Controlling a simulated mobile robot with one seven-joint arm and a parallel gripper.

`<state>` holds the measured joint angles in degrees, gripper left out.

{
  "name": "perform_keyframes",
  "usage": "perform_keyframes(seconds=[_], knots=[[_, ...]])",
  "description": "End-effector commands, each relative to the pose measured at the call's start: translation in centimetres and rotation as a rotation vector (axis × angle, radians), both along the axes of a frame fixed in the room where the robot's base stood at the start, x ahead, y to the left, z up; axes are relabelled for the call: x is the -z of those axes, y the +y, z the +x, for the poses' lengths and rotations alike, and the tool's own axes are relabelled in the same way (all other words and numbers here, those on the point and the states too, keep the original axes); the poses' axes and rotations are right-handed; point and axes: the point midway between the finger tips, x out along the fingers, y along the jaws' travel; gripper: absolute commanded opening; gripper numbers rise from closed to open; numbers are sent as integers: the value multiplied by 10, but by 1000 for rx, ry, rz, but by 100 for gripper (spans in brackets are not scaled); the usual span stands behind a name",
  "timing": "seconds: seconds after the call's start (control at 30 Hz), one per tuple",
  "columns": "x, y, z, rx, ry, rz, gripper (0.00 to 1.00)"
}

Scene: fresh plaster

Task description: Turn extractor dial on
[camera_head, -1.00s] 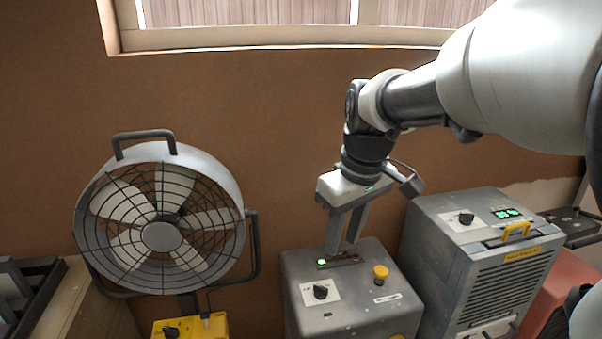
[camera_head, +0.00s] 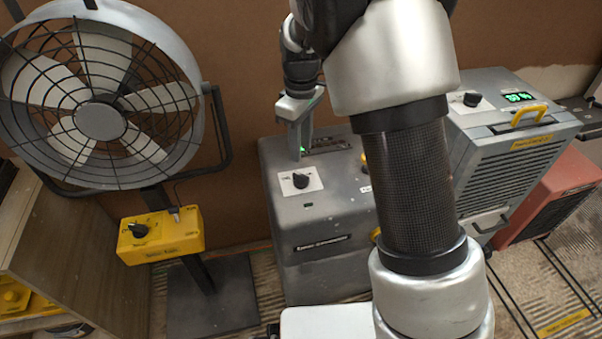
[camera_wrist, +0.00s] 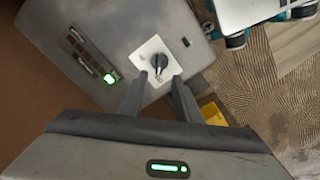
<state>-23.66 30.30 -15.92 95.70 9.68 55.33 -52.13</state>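The dial (camera_head: 301,181) is a black knob on a white plate on the sloped top of a grey box-shaped machine (camera_head: 330,215). The label on its front is too small to read surely. In the wrist view the dial (camera_wrist: 160,62) appears just beyond and between the fingertips, with its pointer toward the bottom of the picture. My gripper (camera_head: 300,157) is open and empty, fingers down, just behind the dial in the head view; the fingers (camera_wrist: 157,84) look apart from the knob. A green light (camera_wrist: 110,77) glows on the machine's panel.
A caged fan (camera_head: 100,120) with a yellow control box (camera_head: 160,236) stands left. A grey unit (camera_head: 510,150) with its own dial and green display stands right, beside a red box (camera_head: 550,195). My arm hides part of the machine's right side.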

Motion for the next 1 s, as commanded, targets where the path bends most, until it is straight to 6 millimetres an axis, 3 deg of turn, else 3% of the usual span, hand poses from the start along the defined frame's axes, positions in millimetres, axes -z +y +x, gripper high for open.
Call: perform_keyframes(seconds=[0.1, 0.4, 0.6, 0.87, 1.0], knots=[[31, 0, -1, -2, 5, -2, 30], [82, 0, -1, 1, 2, -1, 30], [94, 0, 0, 0, 0, 0, 30], [94, 0, 0, 0, 0, 0, 30], [94, 0, 0, 0, 0, 0, 10]])
